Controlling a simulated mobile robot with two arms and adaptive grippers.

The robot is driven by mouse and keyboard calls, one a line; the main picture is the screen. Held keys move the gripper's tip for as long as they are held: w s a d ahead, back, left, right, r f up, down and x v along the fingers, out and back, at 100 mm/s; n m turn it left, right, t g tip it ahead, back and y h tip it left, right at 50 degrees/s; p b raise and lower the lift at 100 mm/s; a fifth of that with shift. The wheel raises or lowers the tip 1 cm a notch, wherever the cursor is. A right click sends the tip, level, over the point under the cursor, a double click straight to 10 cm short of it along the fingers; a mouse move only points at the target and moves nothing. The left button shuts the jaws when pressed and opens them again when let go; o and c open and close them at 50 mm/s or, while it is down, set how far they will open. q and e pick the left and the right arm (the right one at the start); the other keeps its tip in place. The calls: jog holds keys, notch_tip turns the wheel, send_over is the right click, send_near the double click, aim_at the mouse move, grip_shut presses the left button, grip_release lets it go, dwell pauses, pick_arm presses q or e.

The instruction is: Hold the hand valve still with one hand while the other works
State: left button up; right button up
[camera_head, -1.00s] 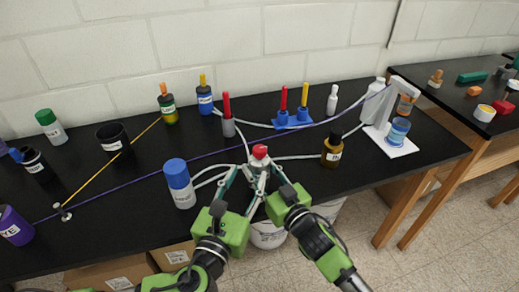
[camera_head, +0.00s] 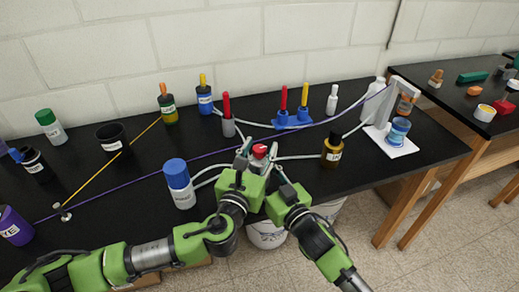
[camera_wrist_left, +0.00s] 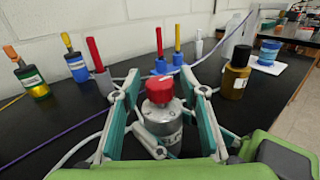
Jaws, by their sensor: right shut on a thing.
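The hand valve has a red knob (camera_head: 260,151) on a grey metal body, which stands out clearly in the left wrist view (camera_wrist_left: 163,121). It stands upright near the table's front edge, with hoses running from it. My left gripper (camera_head: 257,153) is over the valve. In the left wrist view its fingers (camera_wrist_left: 160,73) are spread on both sides of the red knob, with gaps between. My right gripper (camera_head: 267,170) is low at the valve's front right, shut on the valve body. Its fingertips are mostly hidden behind my left gripper.
A blue-capped bottle (camera_head: 179,183) stands close on the left and an amber bottle (camera_head: 333,150) on the right. A red-handled grey bottle (camera_head: 227,114) and a blue stand (camera_head: 291,119) are behind. Purple cord (camera_head: 125,182) and hoses cross the black table (camera_head: 105,215).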

pick_arm(q)
jog(key=c, duration=0.8)
jog(key=shift+c, duration=0.2)
jog(key=shift+a+m+h, duration=0.1)
jog(key=shift+m+h, duration=0.2)
jog(key=shift+h, duration=0.2)
jog(key=m+g+h, duration=0.1)
jog(key=m+h, duration=0.1)
jog(key=h, duration=0.1)
jog(key=shift+w+g, duration=0.1)
jog(key=shift+g, duration=0.3)
jog(key=shift+r+m+g+h, duration=0.1)
jog(key=shift+m+g+h, duration=1.55)
jog(key=shift+h, duration=0.35)
jog(key=shift+m, duration=0.25)
jog(key=o, duration=1.1)
